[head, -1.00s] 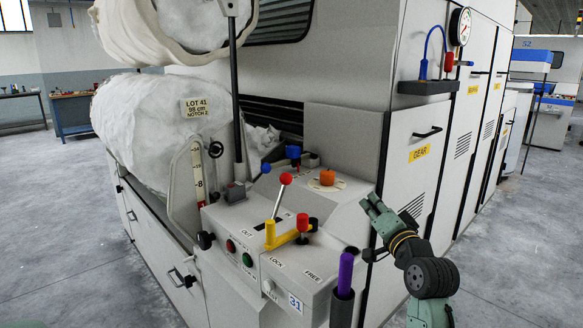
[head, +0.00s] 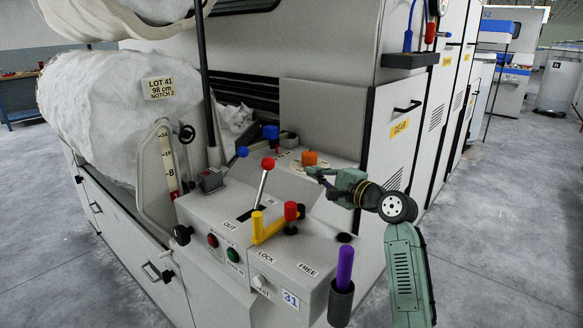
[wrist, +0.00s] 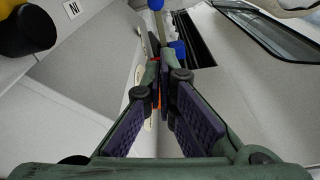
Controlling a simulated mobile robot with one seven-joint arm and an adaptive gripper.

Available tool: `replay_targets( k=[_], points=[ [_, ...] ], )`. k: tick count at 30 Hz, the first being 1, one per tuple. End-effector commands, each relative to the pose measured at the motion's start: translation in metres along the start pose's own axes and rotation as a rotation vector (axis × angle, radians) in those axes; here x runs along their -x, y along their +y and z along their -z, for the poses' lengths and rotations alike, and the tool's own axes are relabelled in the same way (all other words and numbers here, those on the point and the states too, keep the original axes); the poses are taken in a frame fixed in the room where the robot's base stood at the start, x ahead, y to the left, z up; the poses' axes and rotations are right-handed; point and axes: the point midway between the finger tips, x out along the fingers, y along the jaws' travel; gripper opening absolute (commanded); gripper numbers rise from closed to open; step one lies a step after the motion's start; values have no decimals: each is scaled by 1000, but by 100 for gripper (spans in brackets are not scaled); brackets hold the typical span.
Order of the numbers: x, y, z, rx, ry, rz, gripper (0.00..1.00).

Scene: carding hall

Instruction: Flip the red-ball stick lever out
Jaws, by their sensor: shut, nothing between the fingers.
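The red-ball lever (head: 262,188) stands on the sloped grey console in the head view, a thin metal stick with a red ball on top. It leans up and away from the OUT label (head: 230,225) at its slot. My gripper (head: 316,176) is to the right of the lever, above the console's right part and close to the orange knob (head: 309,158). It is apart from the lever. In the wrist view my gripper (wrist: 162,72) is shut, its fingers meeting at the tips with nothing held. I cannot make out the red ball in the wrist view.
A yellow lever (head: 270,226) and a red knob (head: 291,212) stand in front of the red-ball lever. A blue-ball lever (head: 241,152) is behind left, a blue knob (head: 270,132) behind. A purple handle (head: 344,268) rises at the front right corner. A tall grey cabinet wall bounds the back.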

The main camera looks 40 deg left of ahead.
Motion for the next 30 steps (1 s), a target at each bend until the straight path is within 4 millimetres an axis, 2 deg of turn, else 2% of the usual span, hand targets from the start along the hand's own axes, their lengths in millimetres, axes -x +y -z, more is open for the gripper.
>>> replay_targets(
  k=[5,12,18,24,30],
  points=[
    [-24,-2,-2,0,-2,-3,0],
    [-70,-2,-2,2,-2,-4,0],
    [-101,-2,-2,2,0,-3,0],
    [-89,-2,-24,3,0,-1,0],
    [-84,-1,-36,2,1,-1,0]
  ],
)
